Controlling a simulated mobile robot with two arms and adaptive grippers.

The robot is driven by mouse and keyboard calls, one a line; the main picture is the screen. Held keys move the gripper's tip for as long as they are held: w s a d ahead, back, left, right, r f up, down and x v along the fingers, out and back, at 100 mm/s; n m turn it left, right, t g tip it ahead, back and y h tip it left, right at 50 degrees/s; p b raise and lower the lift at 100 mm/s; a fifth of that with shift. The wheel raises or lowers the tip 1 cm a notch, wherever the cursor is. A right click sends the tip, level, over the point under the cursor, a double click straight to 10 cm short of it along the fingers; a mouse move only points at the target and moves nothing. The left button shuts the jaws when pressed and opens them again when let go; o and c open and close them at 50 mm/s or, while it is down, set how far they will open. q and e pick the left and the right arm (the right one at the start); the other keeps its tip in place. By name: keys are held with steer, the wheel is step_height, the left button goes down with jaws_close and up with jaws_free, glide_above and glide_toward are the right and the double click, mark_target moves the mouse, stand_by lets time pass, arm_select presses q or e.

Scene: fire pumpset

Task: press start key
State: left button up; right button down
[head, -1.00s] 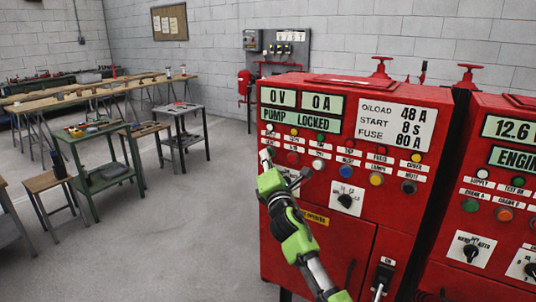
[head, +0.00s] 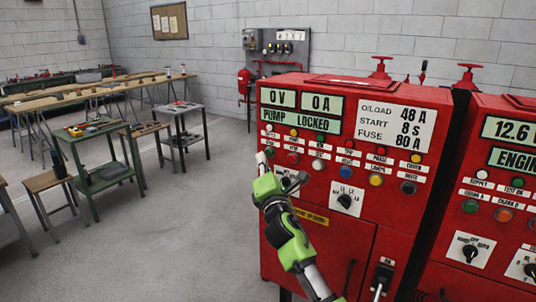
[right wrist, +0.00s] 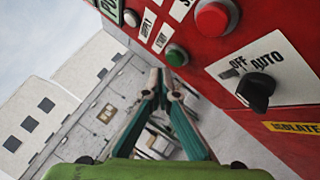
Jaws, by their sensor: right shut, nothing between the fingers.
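The red pump cabinet (head: 335,230) fills the right of the head view. A green button (right wrist: 176,55) sits at the cabinet's left edge in the right wrist view, with a red button (right wrist: 212,20) beside it. In the head view the green button (head: 269,151) is partly covered by my gripper. My right gripper (head: 262,158) is shut and empty, its fingertips at the panel's left edge. In the right wrist view its fingertips (right wrist: 166,74) are just below the green button; I cannot tell whether they touch. My left gripper is out of view.
A second red cabinet (head: 480,260) stands close on the right. An OFF/AUTO selector (right wrist: 258,90) projects from the panel near my fingers. A green work table (head: 100,129) stands at the left. The floor between is clear.

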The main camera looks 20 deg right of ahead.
steer(key=shift+s+a+p, duration=0.15)
steer(key=shift+s+a, duration=0.6)
steer(key=shift+a, duration=0.2)
steer(key=shift+s+a+p, duration=0.15)
steer(key=shift+s+a, duration=0.6)
steer(key=shift+a, duration=0.2)
steer(key=s+f+m+g+y, duration=0.1)
steer(key=s+f+m+g, duration=0.25)
steer(key=f, duration=1.55)
steer(key=s+f+m+g+y, duration=0.1)
steer(key=s+f+m+g, duration=0.25)
steer(key=f, duration=1.55)
steer(key=s+f+m+g, duration=0.2)
steer(key=s+f+g, duration=0.1)
steer(key=s+f, duration=1.1)
steer(key=s+f+m+g, duration=0.2)
steer(key=s+f+m, duration=0.1)
steer(key=s+f, duration=0.55)
steer(key=s+d+f+m+g, duration=0.1)
steer(key=s+f+m+g, duration=0.15)
steer(key=s+f, duration=0.65)
steer(key=s+f+m+g, duration=0.2)
steer(key=s+f, duration=0.2)
steer(key=s, duration=0.9)
steer(key=s+d+f+m+g, duration=0.1)
steer(key=s+f+m+g, duration=0.2)
steer(key=s, duration=1.3)
steer(key=shift+s+f+m+y, duration=0.2)
steer(key=shift+m+y, duration=0.2)
steer(key=shift+m, duration=0.05)
